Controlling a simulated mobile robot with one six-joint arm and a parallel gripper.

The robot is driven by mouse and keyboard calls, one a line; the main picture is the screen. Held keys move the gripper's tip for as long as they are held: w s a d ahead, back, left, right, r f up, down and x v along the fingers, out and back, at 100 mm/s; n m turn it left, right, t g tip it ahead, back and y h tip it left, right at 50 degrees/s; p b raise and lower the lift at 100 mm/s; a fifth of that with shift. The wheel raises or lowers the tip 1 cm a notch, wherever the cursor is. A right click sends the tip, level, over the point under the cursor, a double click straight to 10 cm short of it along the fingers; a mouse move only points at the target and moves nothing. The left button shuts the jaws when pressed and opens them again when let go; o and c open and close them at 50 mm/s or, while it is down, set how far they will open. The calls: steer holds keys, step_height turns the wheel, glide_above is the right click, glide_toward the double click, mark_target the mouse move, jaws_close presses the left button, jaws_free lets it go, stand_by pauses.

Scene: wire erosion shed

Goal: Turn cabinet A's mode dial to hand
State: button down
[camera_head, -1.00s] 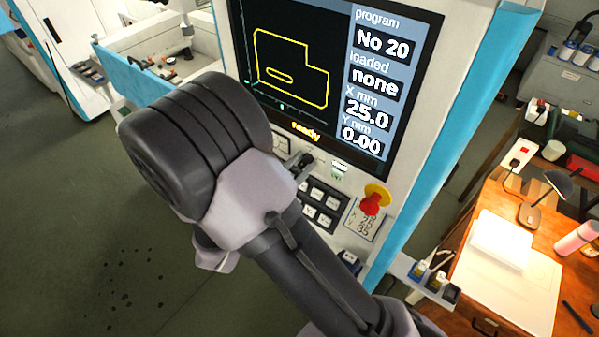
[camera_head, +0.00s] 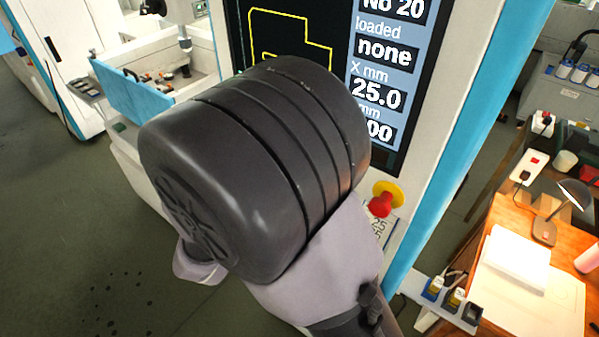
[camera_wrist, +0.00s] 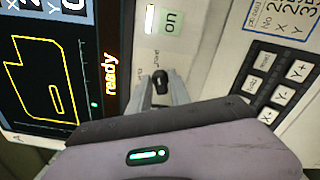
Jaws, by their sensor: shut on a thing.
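The mode dial (camera_wrist: 161,77) is a small black knob on the pale panel of the cabinet (camera_head: 445,100), beside the screen. In the wrist view my gripper (camera_wrist: 161,90) has its two grey fingers on either side of the dial, shut on it. Small print stands by the dial, too small to read, so its setting is unclear. In the head view my dark arm joint hides the dial and my fingers.
The screen (camera_head: 382,90) shows a yellow outline; the wrist view shows "ready". A red emergency knob (camera_head: 381,205) is right of my arm. A wooden desk (camera_head: 497,225) stands at right.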

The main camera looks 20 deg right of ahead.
steer(key=shift+m, duration=0.3)
stand_by(0.4)
steer(key=c, duration=1.4)
jaws_free()
steer(key=shift+a, duration=0.1)
steer(key=v, duration=1.7)
steer(key=shift+s, duration=0.15)
